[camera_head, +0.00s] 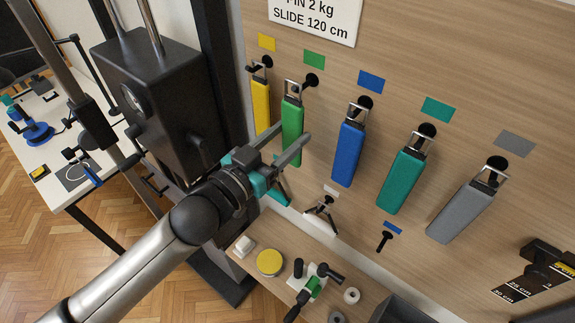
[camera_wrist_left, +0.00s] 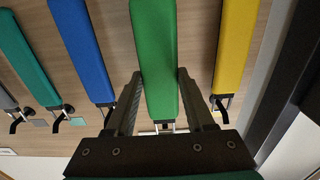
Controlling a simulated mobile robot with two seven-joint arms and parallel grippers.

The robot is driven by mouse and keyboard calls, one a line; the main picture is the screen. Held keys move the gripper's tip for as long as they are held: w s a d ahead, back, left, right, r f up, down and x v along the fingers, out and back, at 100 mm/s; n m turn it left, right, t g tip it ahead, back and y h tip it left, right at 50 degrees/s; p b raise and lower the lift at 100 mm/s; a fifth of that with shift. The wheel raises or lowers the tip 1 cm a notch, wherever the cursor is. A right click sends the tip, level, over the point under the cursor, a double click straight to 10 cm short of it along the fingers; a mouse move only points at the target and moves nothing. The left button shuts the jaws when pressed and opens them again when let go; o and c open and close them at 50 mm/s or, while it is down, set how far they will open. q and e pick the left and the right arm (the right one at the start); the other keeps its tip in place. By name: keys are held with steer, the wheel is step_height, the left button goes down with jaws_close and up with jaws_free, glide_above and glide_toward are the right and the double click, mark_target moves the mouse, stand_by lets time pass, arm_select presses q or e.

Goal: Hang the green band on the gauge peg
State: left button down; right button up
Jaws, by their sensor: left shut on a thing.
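The green band (camera_head: 293,125) is a flat green strip with a metal loop at its top, in front of the wooden board. The loop is close beside a black peg (camera_head: 311,80) under a green label; I cannot tell whether it still rests on that peg. In the left wrist view the green band (camera_wrist_left: 155,45) runs between the two fingers. A black bracket (camera_head: 545,272) marked "25 cm" and "30 cm" is at the lower right of the board. My right gripper is not in view.
Yellow (camera_head: 261,105), blue (camera_head: 348,152), teal (camera_head: 402,180) and grey (camera_head: 461,210) bands hang on either side. A shelf (camera_head: 262,240) below holds a yellow disc (camera_head: 270,262) and small tools. A black machine housing (camera_head: 160,95) stands left of the board.

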arm_select(q)
steer(key=shift+x, duration=0.8)
steer(key=shift+w+d+f, duration=0.15)
steer(key=shift+w+f, duration=0.05)
steer(key=shift+f, duration=0.05)
stand_by(0.6)
steer(key=shift+w+d+f, duration=0.15)
steer(key=shift+f, duration=0.05)
steer(key=shift+w+d+f, duration=0.1)
steer(key=shift+w+f, duration=0.05)
steer(key=shift+f, duration=0.2)
stand_by(1.2)
steer(key=shift+c, duration=0.9)
jaws_free()
steer(key=shift+b, duration=0.3)
